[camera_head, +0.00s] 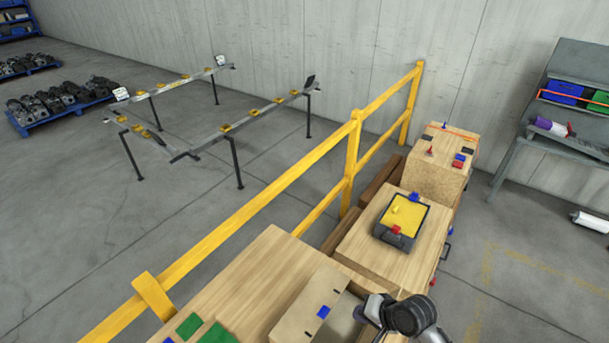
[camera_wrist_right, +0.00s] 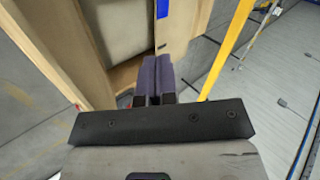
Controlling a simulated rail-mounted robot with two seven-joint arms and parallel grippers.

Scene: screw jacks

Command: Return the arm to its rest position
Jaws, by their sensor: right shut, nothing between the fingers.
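My right arm (camera_head: 405,317) enters the head view at the bottom edge, beside a cardboard-coloured box on the wooden worktop. My right gripper (camera_wrist_right: 158,75) shows in the wrist view with its two purple-grey fingers pressed together, shut and empty. In the head view the arm's dark wrist part hides most of the gripper. My left gripper is in neither view.
The box (camera_head: 305,305) bears a blue patch. A yellow railing (camera_head: 280,190) runs behind the wooden benches. A black tray (camera_head: 380,230) with a yellow inside stands on the middle bench (camera_head: 350,250). A grey shelf (camera_head: 550,110) stands at right. Floor between is open.

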